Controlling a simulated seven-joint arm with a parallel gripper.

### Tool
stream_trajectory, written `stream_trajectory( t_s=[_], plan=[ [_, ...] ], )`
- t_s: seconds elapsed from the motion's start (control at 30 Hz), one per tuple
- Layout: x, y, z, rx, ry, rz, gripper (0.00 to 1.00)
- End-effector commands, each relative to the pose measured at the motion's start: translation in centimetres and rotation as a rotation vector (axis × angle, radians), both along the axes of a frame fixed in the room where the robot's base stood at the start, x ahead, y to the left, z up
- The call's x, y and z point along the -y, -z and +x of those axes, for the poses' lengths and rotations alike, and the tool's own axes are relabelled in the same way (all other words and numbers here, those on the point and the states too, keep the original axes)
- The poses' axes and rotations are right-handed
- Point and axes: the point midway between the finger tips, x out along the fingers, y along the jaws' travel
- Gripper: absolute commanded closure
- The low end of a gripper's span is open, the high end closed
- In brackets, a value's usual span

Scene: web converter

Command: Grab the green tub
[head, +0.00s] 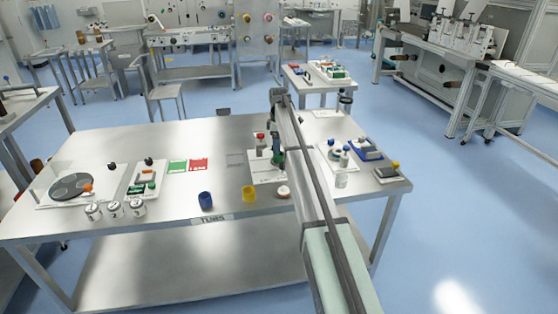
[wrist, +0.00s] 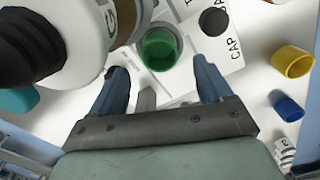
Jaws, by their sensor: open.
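The green tub (wrist: 158,48) shows in the wrist view as a round, open-topped cup. It sits on a white labelled sheet or board, just beyond and between my fingertips. My gripper (wrist: 160,66) is open, with one blue-grey finger on each side. I see no finger closed on the tub. In the head view my gripper (head: 276,142) hangs down over the white board at the middle of the table, and my arm hides part of that area.
A yellow tub (head: 249,194) and a blue tub (head: 205,200) stand near the front edge of the steel table (head: 120,225). A large white container (wrist: 75,50) fills the wrist view's upper left. A black cap (wrist: 213,21) lies right of the green tub.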

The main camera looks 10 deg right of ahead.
Motion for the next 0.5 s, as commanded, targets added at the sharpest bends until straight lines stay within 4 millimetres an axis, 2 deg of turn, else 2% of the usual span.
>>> stream_trajectory(
  t_s=[0.3, 0.5],
  plan=[
    [0.2, 3.9, -0.1, -0.001, 0.000, 0.000, 0.21],
    [0.2, 4.8, 0.0, -0.001, 0.000, 0.000, 0.21]
  ],
)
